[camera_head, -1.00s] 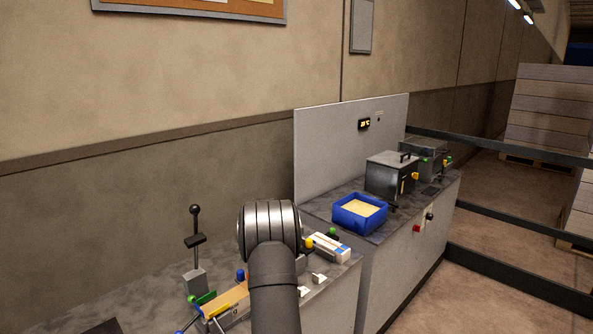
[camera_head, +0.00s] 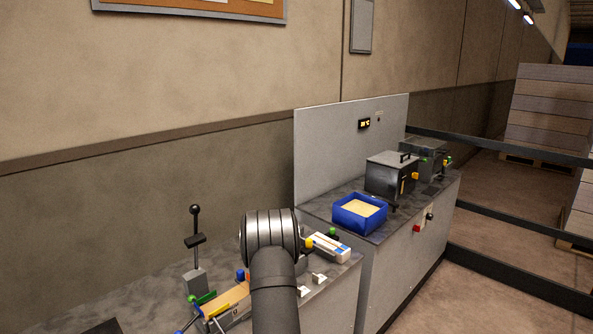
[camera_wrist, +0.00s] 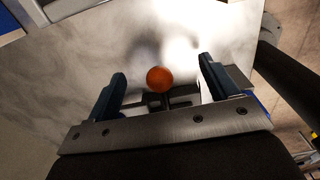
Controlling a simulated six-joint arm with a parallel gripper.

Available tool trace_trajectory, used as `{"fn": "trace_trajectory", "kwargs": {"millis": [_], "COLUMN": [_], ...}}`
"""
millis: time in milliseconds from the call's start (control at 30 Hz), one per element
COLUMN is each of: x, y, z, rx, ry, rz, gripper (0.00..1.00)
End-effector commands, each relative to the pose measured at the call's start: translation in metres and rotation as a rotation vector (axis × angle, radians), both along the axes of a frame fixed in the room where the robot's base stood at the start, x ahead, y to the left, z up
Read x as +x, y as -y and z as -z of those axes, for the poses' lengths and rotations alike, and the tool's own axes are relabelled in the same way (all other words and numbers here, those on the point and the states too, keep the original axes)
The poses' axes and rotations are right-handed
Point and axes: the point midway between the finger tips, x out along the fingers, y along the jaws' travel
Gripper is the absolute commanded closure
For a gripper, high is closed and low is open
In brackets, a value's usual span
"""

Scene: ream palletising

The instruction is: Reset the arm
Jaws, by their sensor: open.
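My gripper (camera_wrist: 163,92) shows in the wrist view with its two dark fingers wide apart. Nothing is held between them. An orange ball-shaped knob (camera_wrist: 159,78) appears between and beyond the fingers, over a dark metal piece. I cannot tell how far it is from the fingertips. In the head view my dark arm with its ringed joint stands in front of the bench, and my gripper is hidden there.
On the near bench (camera_head: 150,290) stand an upright lever (camera_head: 195,240), a wooden block (camera_head: 226,302) with coloured clamps, and a white-and-blue pack (camera_head: 328,248). Behind are a blue bin (camera_head: 360,214) and a grey box (camera_head: 391,176). Dark rails (camera_head: 520,283) run along the right.

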Motion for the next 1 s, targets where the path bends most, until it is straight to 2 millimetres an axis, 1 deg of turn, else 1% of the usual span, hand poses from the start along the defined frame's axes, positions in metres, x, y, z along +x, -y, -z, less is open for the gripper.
{"fn": "trace_trajectory", "kwargs": {"millis": [67, 167, 267, 467, 533, 800, 833, 900, 1000], "x": [-0.002, -0.001, -0.001, -0.001, -0.003, -0.003, -0.001, 0.005, 0.004], "y": [-0.002, -0.002, -0.002, -0.002, -0.001, -0.002, -0.001, 0.004, 0.003], "z": [0.003, -0.009, -0.026, -0.066, -0.049, 0.006, 0.007, -0.013, -0.033], "rx": [0.000, 0.000, 0.001, 0.001, -0.001, -0.001, -0.001, 0.001, 0.001], "ry": [-0.001, 0.003, 0.004, 0.004, -0.006, -0.005, -0.001, 0.006, 0.005], "rz": [-0.001, 0.000, 0.000, 0.000, 0.000, 0.000, 0.000, 0.001, 0.000], "gripper": [0.20, 0.20, 0.20, 0.20, 0.20, 0.20, 0.20, 0.20, 0.20]}}
